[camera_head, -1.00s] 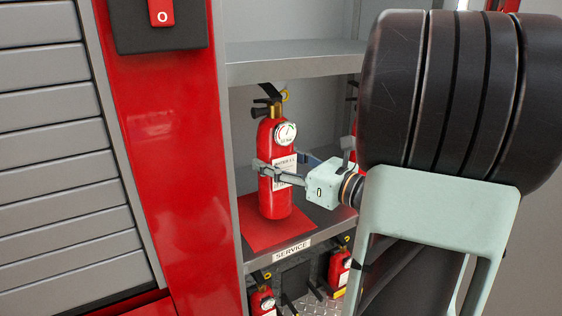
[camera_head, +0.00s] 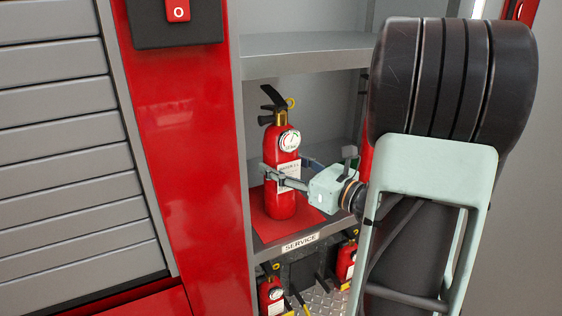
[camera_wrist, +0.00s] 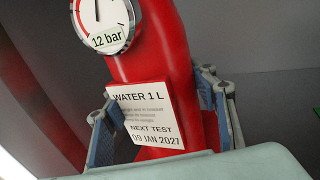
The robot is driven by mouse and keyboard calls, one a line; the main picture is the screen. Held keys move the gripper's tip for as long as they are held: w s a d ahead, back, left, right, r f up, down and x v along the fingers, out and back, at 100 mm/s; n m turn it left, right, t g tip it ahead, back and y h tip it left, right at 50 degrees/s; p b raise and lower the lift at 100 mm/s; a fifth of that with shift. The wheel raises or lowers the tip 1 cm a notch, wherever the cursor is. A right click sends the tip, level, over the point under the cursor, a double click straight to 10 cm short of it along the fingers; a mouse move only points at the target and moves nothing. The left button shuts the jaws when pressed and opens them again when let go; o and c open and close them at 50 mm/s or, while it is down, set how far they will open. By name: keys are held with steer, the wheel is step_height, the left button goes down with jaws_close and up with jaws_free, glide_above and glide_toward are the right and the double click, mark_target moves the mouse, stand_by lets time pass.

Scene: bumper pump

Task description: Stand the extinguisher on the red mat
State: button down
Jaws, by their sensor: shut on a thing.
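The red extinguisher (camera_head: 281,196) with a black handle, yellow ring and round gauge is upright at the red mat (camera_head: 309,220) on the shelf. Its base looks to be on or just over the mat; I cannot tell whether it touches. My gripper (camera_head: 282,177) comes from the right and is shut around the body at the label's height. In the wrist view the extinguisher (camera_wrist: 170,65) stands between both fingers, and its label (camera_wrist: 147,118) reads "WATER 1 L". The gauge (camera_wrist: 102,22) reads 12 bar.
A "SERVICE" tag (camera_head: 300,242) is on the shelf's front edge. Another shelf (camera_head: 306,58) is above the extinguisher. Two more extinguishers (camera_head: 271,296) (camera_head: 346,260) stand below. A red post (camera_head: 187,150) and a grey roller shutter (camera_head: 60,130) are at left.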

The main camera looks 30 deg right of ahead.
steer(key=shift+r, duration=0.2)
steer(key=shift+f, duration=0.15)
steer(key=c, duration=0.8)
jaws_free()
steer(key=shift+f, duration=0.15)
steer(key=shift+s+d, duration=0.15)
steer(key=shift+s, duration=0.2)
steer(key=b+v, duration=0.2)
steer(key=v, duration=0.9)
steer(key=shift+s, duration=0.2)
